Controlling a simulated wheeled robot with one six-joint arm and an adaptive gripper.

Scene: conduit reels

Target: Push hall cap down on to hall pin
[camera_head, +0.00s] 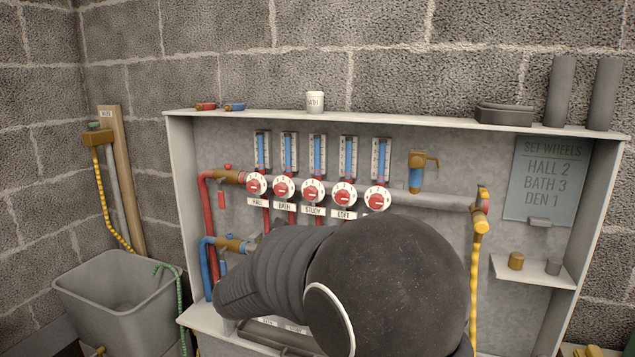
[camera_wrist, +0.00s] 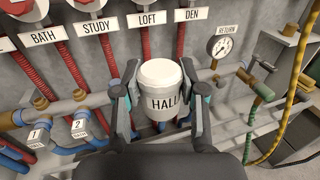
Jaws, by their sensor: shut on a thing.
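The hall cap (camera_wrist: 162,88) is a white cylinder with a rounded top and the word HALL on its front. In the wrist view my gripper (camera_wrist: 160,98) has a finger closed on each side of it. The cap is upright or nearly so, in front of the lower pipes. The hall pin cannot be made out; the cap and my gripper cover the area below it. Whether the cap touches a pin cannot be told. In the head view my arm hides the gripper and cap.
White tags 1 (camera_wrist: 38,136) and 2 (camera_wrist: 82,126) stand left of the gripper. A gauge (camera_wrist: 221,46) and yellow hose (camera_wrist: 283,100) are to the right. Dial wheels (camera_head: 313,191) line the pipe above. A white BATH cap (camera_head: 315,102) sits on the cabinet top.

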